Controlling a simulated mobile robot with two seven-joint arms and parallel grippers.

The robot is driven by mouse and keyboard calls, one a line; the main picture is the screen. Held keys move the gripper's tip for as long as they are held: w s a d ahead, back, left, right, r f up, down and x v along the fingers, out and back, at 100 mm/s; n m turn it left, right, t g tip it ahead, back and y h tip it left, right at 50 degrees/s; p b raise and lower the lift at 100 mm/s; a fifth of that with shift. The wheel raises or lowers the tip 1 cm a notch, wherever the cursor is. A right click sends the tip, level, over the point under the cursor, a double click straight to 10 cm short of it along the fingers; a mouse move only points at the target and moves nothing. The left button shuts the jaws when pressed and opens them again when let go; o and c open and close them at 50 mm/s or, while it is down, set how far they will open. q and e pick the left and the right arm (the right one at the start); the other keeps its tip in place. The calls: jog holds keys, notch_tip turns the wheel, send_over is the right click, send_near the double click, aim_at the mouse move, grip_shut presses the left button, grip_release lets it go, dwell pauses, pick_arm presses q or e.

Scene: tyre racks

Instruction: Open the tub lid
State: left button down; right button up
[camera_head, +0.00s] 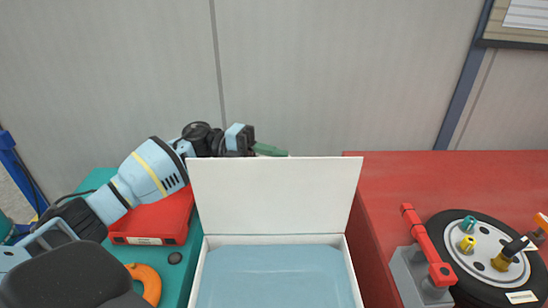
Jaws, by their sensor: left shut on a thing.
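The white tub (350,281) is at the bottom middle, with a pale blue surface inside it. Its white lid (275,196) stands upright at the tub's far edge, so the tub is open. My left arm reaches in from the left, and my left gripper (268,150) is at the lid's top edge, shut on the lid. Its green fingertips are partly hidden behind the lid, so the exact contact does not show. My right gripper is not in view.
A red case (152,219), an orange curved piece (149,284) and a small dark disc (175,258) lie on the teal surface (199,257) at left. A red table (440,175) at right bears a wheel (487,258) and a red-and-grey fixture (426,250). A wall is behind.

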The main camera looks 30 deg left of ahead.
pick_arm(q)
jog(key=shift+w+a, duration=0.1)
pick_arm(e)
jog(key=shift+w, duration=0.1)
pick_arm(q)
jog(key=c, duration=1.3)
grip_release()
jog(key=a, duration=0.2)
jog(key=s+a+b, duration=0.1)
jog(key=a, duration=0.2)
jog(key=a+b, duration=0.1)
jog(key=a, duration=0.1)
jog(key=shift+s+a, duration=0.15)
jog(key=shift+a, duration=0.2)
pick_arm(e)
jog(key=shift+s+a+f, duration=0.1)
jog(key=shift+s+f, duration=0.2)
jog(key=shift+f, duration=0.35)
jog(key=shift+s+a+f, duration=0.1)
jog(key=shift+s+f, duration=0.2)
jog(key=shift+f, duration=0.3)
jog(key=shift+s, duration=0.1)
